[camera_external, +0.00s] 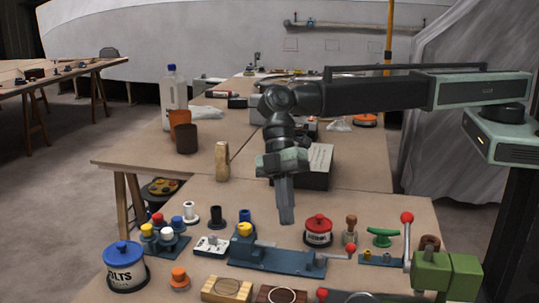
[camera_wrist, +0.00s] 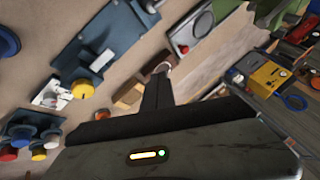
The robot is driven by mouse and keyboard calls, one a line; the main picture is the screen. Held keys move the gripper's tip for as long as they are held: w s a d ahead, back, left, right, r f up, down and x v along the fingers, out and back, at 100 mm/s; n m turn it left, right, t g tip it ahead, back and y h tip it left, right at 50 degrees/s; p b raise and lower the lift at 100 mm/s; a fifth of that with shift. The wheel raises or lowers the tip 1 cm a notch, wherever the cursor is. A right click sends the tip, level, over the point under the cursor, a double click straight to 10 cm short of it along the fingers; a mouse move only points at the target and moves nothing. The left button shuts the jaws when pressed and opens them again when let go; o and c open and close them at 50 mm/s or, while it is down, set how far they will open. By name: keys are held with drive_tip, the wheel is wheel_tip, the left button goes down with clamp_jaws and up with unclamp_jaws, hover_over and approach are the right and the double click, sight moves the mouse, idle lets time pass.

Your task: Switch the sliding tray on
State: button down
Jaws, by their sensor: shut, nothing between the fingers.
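A long blue-grey base (camera_external: 275,259) with a yellow knob (camera_external: 245,229) at its left end lies mid-bench; a thin rod with a red ball (camera_external: 350,249) shows at its right end. It looks like the sliding tray, but I cannot be sure. In the wrist view, a blue-grey plate (camera_wrist: 105,38) and a yellow knob (camera_wrist: 83,89) are at the upper left. A small white switch plate (camera_external: 211,246) lies left of the base. My gripper (camera_external: 287,218) points down, shut and empty, above and behind the base, apart from it. Its fingers (camera_wrist: 161,76) show centrally in the wrist view.
A blue-lidded tin (camera_external: 124,269) and coloured knobs stand left. A wooden block (camera_external: 222,161) and dark box (camera_external: 316,169) stand behind. Wooden pieces lie in front.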

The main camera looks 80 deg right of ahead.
drive_tip(key=shift+s+a, duration=0.55)
drive_tip(key=shift+s, duration=0.1)
drive_tip(key=shift+f, duration=0.1)
drive_tip(key=b+x, duration=0.8)
drive_tip(key=x, duration=0.1)
drive_tip(key=shift+f, duration=0.35)
drive_tip(key=s, duration=0.1)
drive_tip(key=s+a, duration=0.1)
drive_tip(key=s+b, duration=0.1)
drive_tip(key=shift+a+f, duration=0.3)
drive_tip(key=shift+a, duration=0.05)
drive_tip(key=shift+s+a, duration=0.3)
drive_tip(key=shift+s, duration=0.1)
